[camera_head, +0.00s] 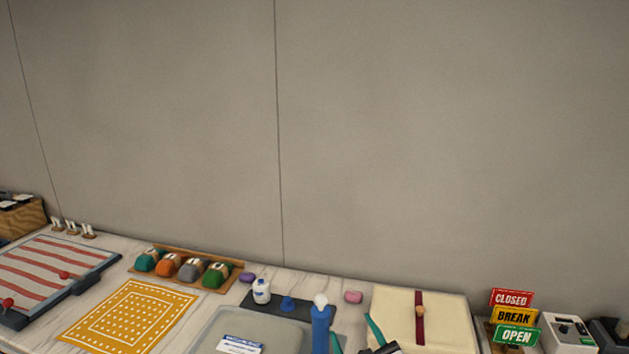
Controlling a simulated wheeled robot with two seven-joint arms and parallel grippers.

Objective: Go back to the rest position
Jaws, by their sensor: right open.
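My right gripper (355,336) shows at the bottom edge of the head view, right of centre. Its two teal fingers are apart, and nothing shows between them. It is in front of the counter, between a blue bottle (320,330) and a cream folded cloth or case (448,318) with a dark red strap. Most of the gripper and its arm is cut off by the frame's lower edge. My left gripper is not in view.
A counter (205,312) runs along a grey wall (160,120). It carries a striped board (45,268), a yellow mat (130,315), a tray of coloured caps (185,268), a white bottle (262,291), and stacked signs (513,317). The space above the counter is clear.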

